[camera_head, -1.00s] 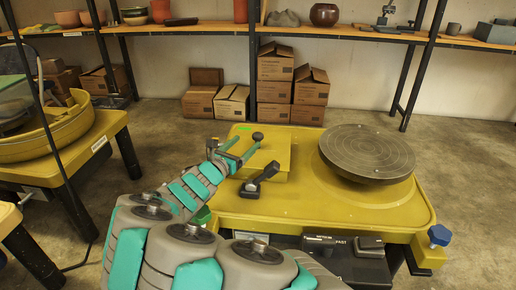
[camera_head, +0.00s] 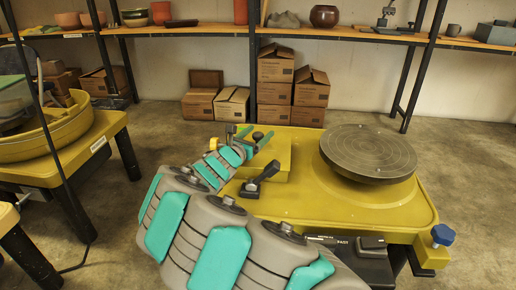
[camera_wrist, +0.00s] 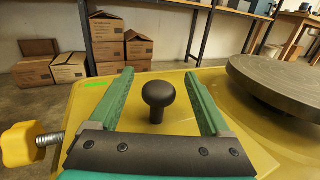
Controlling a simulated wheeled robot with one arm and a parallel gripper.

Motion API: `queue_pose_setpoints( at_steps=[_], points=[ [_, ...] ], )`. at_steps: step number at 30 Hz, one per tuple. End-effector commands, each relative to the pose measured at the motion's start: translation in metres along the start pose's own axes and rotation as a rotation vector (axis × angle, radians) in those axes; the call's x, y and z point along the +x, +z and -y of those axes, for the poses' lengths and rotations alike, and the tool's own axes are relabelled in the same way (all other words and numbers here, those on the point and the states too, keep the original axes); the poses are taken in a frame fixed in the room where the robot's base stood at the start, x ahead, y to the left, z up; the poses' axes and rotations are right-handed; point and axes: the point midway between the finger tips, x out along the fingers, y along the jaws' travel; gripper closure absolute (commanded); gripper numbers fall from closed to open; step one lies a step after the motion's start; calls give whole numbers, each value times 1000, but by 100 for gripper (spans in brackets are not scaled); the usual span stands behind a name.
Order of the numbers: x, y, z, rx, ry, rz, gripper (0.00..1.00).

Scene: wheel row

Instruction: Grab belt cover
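The belt cover (camera_head: 276,167) is a yellow raised box on the left part of the yellow potter's wheel table (camera_head: 330,208). A black round knob (camera_head: 258,136) stands up on it, and it also shows in the wrist view (camera_wrist: 158,97). My gripper (camera_head: 258,139) is over the cover. In the wrist view my gripper (camera_wrist: 160,88) is open, with one green finger on each side of the knob. Neither finger appears to touch the knob. The lower part of the knob shows just above the dark gripper palm.
The round dark wheel head (camera_head: 367,152) stands right of the cover. A black lever (camera_head: 260,179) rises in front of it. A yellow knob on a threaded bolt (camera_wrist: 22,143) is at left in the wrist view. Cardboard boxes (camera_head: 290,85) stand behind on the floor.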

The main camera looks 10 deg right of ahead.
Motion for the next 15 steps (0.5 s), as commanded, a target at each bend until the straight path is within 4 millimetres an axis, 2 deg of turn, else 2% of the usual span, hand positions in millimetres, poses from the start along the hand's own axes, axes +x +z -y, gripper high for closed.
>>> queue_pose_setpoints(
  at_steps=[2,15],
  points=[
    [0,0,0,0,0,0,27],
    [0,0,0,1,0,0,76]
  ],
)
